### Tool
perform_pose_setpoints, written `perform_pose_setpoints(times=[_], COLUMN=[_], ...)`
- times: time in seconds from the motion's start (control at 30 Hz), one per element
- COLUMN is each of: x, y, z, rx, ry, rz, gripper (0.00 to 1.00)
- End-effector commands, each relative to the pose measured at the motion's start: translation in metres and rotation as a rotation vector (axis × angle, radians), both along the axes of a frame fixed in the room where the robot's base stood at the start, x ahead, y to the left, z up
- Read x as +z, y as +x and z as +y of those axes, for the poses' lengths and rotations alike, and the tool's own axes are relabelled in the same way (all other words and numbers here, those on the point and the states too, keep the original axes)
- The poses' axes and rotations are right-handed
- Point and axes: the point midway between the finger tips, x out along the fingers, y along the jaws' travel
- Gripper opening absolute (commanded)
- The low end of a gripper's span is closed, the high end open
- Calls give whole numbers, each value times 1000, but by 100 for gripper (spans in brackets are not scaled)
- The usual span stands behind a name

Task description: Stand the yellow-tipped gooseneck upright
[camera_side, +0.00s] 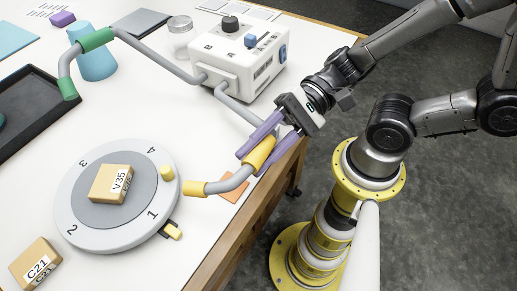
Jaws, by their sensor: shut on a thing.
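The yellow-tipped gooseneck (233,106) is a bent grey tube that comes from the front of the white box (250,62). It runs low to the right, then bends back left to a yellow tip (194,188) low over the table near the dial. A second yellow sleeve (259,153) sits on the tube near the table's right edge. My gripper (250,147) has purple fingers and is shut on the gooseneck at this sleeve. The fingers hide part of the tube there. A second gooseneck (150,54) with green sleeves bends up and left from the same box.
A round numbered dial (68,200) carries a V35 block (111,184). A C21 block (37,263) lies at the lower left. An orange square (234,187) lies beside the yellow tip. A black tray (40,112), a blue cone (97,63) and a glass jar (180,38) stand farther back.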

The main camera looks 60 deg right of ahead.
Motion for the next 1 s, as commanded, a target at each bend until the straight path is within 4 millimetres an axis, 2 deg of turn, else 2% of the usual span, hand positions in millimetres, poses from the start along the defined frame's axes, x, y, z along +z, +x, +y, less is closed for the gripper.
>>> perform_pose_setpoints(times=[0.23, 0.37, 0.67, 1.0], x=[4, 13, 52, 102], y=[1, 3, 20, 57], z=[0, 0, -2, -6], rx=[0, 0, 1, 1], ry=[1, 6, 27, 57], rz=[19, 62, 274, 594], gripper=[0, 0, 0, 0])
